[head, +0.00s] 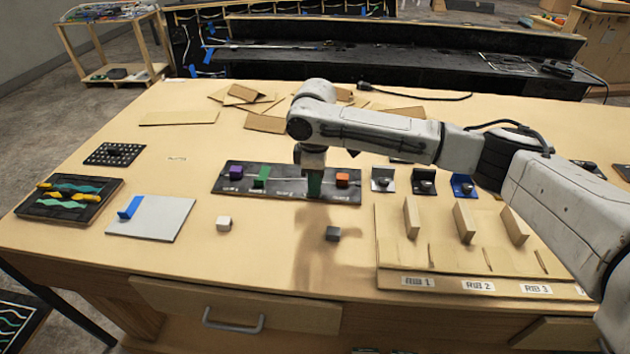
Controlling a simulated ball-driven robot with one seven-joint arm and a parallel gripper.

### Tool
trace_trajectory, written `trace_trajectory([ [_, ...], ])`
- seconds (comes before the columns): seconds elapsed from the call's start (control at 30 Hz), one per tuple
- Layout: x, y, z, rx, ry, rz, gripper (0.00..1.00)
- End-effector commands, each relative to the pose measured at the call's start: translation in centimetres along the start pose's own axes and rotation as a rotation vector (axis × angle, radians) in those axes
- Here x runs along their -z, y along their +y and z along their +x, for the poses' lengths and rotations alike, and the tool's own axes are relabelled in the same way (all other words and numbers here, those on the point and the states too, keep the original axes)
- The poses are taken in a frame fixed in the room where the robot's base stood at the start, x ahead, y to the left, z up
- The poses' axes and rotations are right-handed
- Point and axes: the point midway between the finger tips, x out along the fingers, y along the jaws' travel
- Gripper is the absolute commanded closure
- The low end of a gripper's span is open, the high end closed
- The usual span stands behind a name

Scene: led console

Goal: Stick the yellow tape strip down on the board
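Yellow strips (68,187) with dark ends lie among teal wavy strips on a dark framed panel (28,208) at the left of the table. I cannot tell which yellow piece is the tape strip. My gripper (314,178) points down over the dark labelled strip in the middle, far to the right of the board. A dark green piece shows at its tip; its fingers are too small to read.
The dark labelled strip (290,190) carries purple, green and orange blocks. A white cube (223,223) and a dark cube (332,233) stand in front. A wooden rib fixture (450,257) fills the right. Loose wood pieces (265,123) lie behind.

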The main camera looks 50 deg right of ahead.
Motion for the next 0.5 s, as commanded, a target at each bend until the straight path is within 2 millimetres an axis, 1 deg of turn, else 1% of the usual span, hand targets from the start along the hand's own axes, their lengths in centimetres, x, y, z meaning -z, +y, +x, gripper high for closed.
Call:
trace_trajectory([
  [0.03,-0.03,0.04,0.03,-0.001,0.000,0.001,0.78],
  [0.17,-0.03,0.05,0.03,-0.001,0.000,0.001,0.66],
  [0.4,-0.04,0.05,0.01,-0.001,0.000,0.001,0.66],
  [0.5,-0.01,0.07,-0.30,-0.002,0.001,0.001,0.66],
])
